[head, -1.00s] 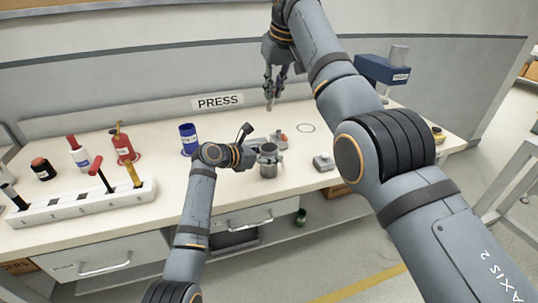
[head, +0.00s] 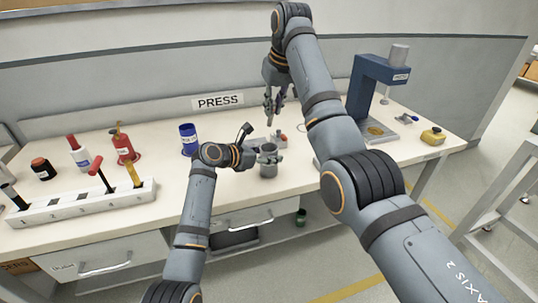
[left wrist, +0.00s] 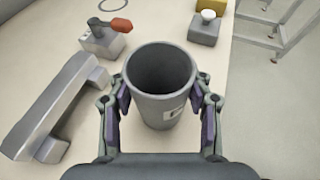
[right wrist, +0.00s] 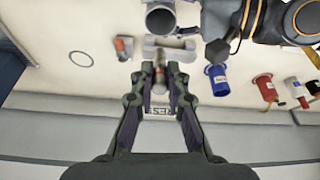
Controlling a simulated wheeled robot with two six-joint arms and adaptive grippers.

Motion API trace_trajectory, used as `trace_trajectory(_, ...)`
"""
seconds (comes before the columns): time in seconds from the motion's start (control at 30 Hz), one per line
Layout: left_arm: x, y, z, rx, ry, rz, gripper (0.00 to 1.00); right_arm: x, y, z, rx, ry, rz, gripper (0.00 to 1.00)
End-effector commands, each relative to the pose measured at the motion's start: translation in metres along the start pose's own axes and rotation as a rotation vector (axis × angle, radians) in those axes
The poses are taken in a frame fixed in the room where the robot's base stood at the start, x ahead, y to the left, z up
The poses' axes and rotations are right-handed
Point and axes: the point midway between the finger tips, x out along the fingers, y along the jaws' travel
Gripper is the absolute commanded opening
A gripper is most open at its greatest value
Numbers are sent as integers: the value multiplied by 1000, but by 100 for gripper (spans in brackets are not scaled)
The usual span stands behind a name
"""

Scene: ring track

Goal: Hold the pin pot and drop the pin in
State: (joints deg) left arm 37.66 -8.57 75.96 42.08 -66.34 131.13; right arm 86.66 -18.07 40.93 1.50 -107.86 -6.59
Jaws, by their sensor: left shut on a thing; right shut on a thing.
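The grey pin pot (head: 269,170) stands upright near the front edge of the table. My left gripper (head: 266,158) is shut on it, one finger on each side. In the left wrist view the pot (left wrist: 158,112) is open at the top, and its dark inside shows no pin. My right gripper (head: 274,108) is above the table, behind and higher than the pot. It is shut on the small pin (right wrist: 159,76), which sits between its fingertips in the right wrist view and points away from the gripper. The pin is apart from the pot.
A grey bracket (left wrist: 55,105) and a block with a red lever (left wrist: 108,38) stand close to the pot. A blue press (head: 366,92) and a yellow box (head: 433,136) are on the right. A blue container (head: 188,139), red bottle (head: 123,146) and tool rack (head: 80,205) are on the left.

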Motion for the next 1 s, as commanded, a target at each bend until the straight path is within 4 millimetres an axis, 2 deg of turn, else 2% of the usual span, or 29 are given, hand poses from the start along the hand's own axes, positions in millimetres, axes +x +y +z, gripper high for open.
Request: trace_trajectory(1.0, 0, 0, 0, 0, 0, 0, 20, 67, 0, 24, 0, 0, -1, 0)
